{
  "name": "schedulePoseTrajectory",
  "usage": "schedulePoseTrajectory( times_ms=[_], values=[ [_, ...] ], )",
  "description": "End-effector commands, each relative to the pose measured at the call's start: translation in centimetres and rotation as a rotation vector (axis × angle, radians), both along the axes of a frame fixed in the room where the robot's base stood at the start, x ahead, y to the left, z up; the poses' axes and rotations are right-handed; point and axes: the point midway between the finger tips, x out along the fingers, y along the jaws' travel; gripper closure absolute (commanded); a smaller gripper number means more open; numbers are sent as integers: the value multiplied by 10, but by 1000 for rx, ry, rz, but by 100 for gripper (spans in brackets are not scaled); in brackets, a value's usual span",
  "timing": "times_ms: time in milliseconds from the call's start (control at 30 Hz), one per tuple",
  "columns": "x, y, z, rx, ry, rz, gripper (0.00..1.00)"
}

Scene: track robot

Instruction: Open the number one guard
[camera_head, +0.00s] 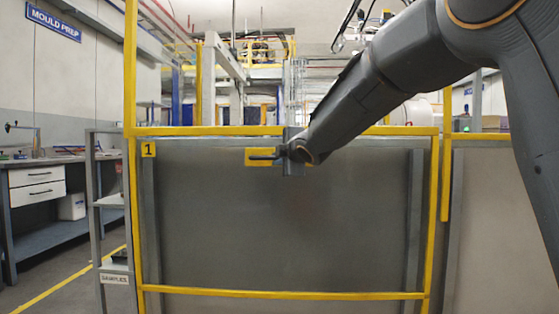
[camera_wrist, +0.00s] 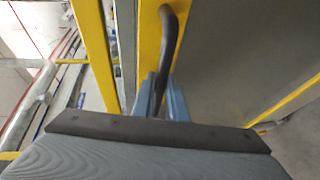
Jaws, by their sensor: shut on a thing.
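The number one guard (camera_head: 285,225) is a grey panel in a yellow frame, straight ahead in the head view. A yellow tag with a 1 (camera_head: 149,150) is at its upper left. A dark bar handle (camera_head: 262,157) sits on a yellow plate (camera_head: 250,152) near the panel's top middle. My gripper (camera_head: 283,155) is at the handle's right end. In the wrist view, the blue-grey fingers of my gripper (camera_wrist: 160,98) are shut around the dark handle (camera_wrist: 170,35). The guard looks closed, its panel in line with the frame. My arm hides part of the top rail.
A workbench with drawers (camera_head: 38,190) stands at the left. A grey shelf rack (camera_head: 108,202) is just left of the guard. Another panel (camera_head: 500,215) continues to the right, partly behind my arm. A yellow floor line (camera_head: 70,282) runs along the left.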

Motion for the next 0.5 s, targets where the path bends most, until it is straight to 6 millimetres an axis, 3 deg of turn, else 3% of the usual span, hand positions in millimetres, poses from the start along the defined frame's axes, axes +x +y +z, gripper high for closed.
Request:
schedulePoseTrajectory(
  times_ms=[100, 500],
  values=[
    [1, -2, -10, -1, 4, -3, 100],
    [0, -2, -12, -2, 3, -3, 100]
  ],
)
